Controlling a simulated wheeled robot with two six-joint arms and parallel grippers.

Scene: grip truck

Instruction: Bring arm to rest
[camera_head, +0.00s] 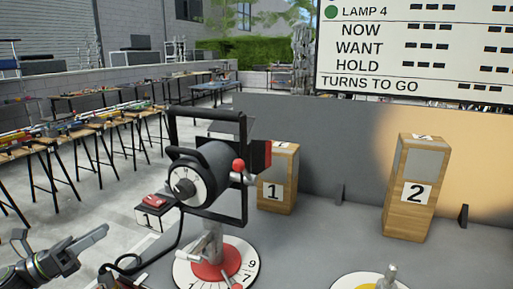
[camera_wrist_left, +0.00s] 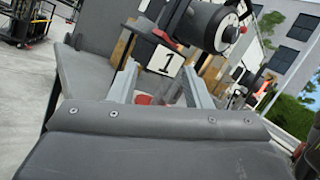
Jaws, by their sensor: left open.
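My left gripper (camera_head: 103,232) comes in at the lower left of the head view, with its fingers pointing up and to the right. It is apart from the black lamp (camera_head: 205,172), which stands to its right. In the left wrist view the two grey fingers of the left gripper (camera_wrist_left: 158,68) are spread, with nothing held between them. Beyond them are a number 1 label (camera_wrist_left: 166,60) and the dark lamp body (camera_wrist_left: 207,27). My right gripper is in neither view.
The lamp stands on a red base over a numbered dial (camera_head: 187,276); a black cable hangs at its left. Wooden blocks 1 (camera_head: 290,180) and 2 (camera_head: 413,188) stand by a grey panel (camera_head: 340,150). A second dial (camera_head: 345,283) is at the bottom. Tool tables (camera_head: 90,130) line the left.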

